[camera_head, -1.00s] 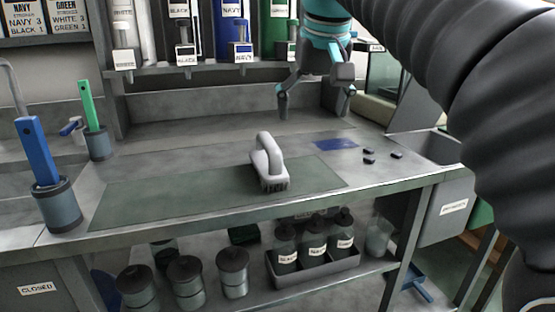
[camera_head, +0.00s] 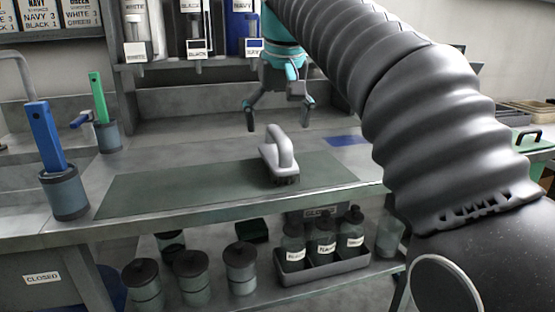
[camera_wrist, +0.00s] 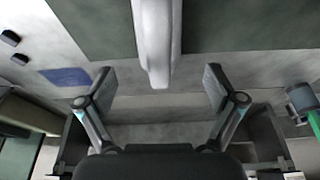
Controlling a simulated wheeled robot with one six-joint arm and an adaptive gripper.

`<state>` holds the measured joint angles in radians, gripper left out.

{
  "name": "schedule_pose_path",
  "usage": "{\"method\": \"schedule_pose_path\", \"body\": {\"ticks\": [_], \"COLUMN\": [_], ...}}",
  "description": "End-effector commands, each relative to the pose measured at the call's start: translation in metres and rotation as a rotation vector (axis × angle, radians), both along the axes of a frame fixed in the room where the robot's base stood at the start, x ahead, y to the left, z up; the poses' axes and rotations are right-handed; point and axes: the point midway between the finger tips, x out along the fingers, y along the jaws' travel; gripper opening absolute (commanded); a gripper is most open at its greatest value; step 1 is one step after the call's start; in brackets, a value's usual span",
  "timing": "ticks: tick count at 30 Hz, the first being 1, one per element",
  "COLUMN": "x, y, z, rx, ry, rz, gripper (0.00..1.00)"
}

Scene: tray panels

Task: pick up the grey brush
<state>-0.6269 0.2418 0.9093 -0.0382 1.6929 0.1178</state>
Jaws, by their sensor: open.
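The grey brush (camera_head: 279,158) has a looped handle and dark bristles. It stands bristles down on the dark green mat (camera_head: 150,189) on the workbench. My gripper (camera_head: 278,122) is open and empty, above and just behind the brush in the head view. In the wrist view the brush handle (camera_wrist: 157,40) shows at the top middle, beyond and between the two open fingers (camera_wrist: 157,88). The fingers do not touch it. Most of the brush body is out of the wrist view.
A blue-handled tool stands in a cup (camera_head: 65,194) at the left, with a green-handled tool in another cup (camera_head: 110,137) behind it. A blue patch (camera_head: 347,141) lies right of the mat. Canisters and a bottle caddy (camera_head: 322,265) are on the shelf below. Dispensers (camera_head: 197,46) hang behind.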

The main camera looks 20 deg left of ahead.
Motion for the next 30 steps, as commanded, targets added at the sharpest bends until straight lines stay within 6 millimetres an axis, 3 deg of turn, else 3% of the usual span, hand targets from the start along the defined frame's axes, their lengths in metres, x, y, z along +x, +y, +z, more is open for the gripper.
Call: {"method": "schedule_pose_path", "body": {"ticks": [8,18,25,26,30], "x": [0.004,0.017,0.018,0.018,0.018], "y": [0.002,0.008,0.009,0.009,0.009], "z": [-0.014,-0.055,-0.056,-0.056,-0.055], "rx": [0.0,0.0,0.0,0.0,0.0], "ry": [0.001,0.0,-0.001,-0.001,-0.001], "rz": [0.0,0.0,0.0,0.0,0.0], "gripper": [0.93,0.93,0.93,0.9,0.55]}}
